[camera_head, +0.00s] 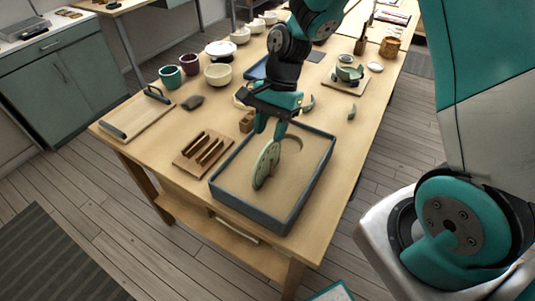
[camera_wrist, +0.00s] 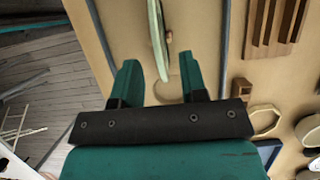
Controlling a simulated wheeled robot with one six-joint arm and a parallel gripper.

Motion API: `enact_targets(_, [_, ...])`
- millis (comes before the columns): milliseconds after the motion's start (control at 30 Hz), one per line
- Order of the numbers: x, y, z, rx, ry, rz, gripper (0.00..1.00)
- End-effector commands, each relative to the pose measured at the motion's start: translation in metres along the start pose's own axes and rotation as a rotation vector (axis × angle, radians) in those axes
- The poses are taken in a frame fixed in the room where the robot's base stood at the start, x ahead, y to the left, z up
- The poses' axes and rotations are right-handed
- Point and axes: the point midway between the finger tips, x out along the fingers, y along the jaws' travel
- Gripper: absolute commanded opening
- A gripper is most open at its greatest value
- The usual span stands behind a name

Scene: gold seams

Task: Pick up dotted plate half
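A pale green plate half (camera_head: 266,166) stands on edge in the sand of the blue-grey tray (camera_head: 246,218). I cannot make out dots on it. In the wrist view the plate half (camera_wrist: 157,38) shows nearly edge-on, ahead of my fingertips and lined up with the gap between them. My gripper (camera_head: 272,134) points down over the tray, just above the plate half's upper end. In the wrist view my gripper (camera_wrist: 158,72) has its two teal fingers wide apart with nothing gripped between them.
A slotted wooden rack (camera_head: 203,153) stands left of the tray, with a small wooden block (camera_head: 247,122) behind. A wooden board (camera_head: 137,118) lies at the far left. Cups and bowls (camera_head: 218,75) stand at the back left.

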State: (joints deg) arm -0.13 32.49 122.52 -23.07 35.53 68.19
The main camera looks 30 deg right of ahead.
Motion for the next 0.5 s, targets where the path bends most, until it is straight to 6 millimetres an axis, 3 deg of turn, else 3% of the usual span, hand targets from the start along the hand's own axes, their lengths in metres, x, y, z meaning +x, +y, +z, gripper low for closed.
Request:
enact_targets(300, [0.044,0.004,0.000,-0.001,-0.002,0.004,0.39])
enact_targets(500, [0.049,0.004,0.000,-0.001,0.000,0.002,0.39])
